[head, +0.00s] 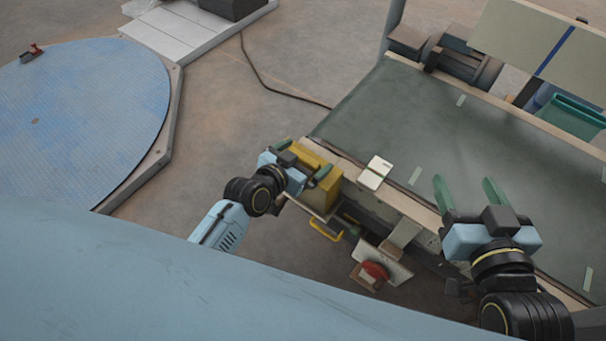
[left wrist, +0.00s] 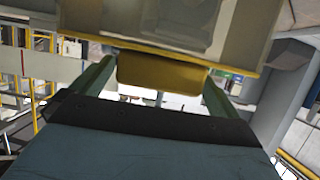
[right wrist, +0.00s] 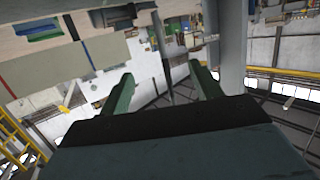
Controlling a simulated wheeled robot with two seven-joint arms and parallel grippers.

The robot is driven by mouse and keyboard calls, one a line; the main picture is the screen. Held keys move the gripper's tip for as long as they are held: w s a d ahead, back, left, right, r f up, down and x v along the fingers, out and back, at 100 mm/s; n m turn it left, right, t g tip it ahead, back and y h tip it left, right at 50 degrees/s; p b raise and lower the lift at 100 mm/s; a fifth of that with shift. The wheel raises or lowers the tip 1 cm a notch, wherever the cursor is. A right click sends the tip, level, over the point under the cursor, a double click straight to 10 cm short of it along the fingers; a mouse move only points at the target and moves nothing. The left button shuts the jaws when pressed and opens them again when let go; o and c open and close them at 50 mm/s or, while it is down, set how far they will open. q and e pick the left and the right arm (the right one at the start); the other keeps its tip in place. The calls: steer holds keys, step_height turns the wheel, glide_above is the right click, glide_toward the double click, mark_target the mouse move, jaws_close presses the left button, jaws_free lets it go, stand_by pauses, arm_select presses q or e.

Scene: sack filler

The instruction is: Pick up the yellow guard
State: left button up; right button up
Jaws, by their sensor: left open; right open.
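The yellow guard (head: 325,192) sits at the near left corner of the conveyor, partly hidden behind my left gripper. My left gripper (head: 303,159) is open at the guard, with one green finger towards each side of it. In the left wrist view the guard (left wrist: 162,73) shows as a yellow plate between the two fingertips, below a pale panel. I cannot tell whether the fingers touch it. My right gripper (head: 466,186) is open and empty above the right part of the conveyor; its spread fingers (right wrist: 161,75) also show in the right wrist view.
The dark green conveyor belt (head: 400,120) is mostly clear. A white card-like piece (head: 375,172) lies on its near edge. Below hangs a panel with a red button (head: 375,270). A round blue platform (head: 80,110) stands at the left; a cable (head: 265,82) crosses the floor.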

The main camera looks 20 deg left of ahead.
arm_select(q)
steer(key=shift+w+d+f, duration=0.25)
steer(key=shift+w+f, duration=0.05)
steer(key=shift+w, duration=0.3)
steer(key=c, duration=1.4)
arm_select(e)
steer(key=r, duration=0.1)
steer(key=r+t, duration=0.2)
steer(key=shift+w+a+y, duration=0.3)
steer(key=shift+a+y, duration=0.05)
steer(key=shift+y, duration=0.05)
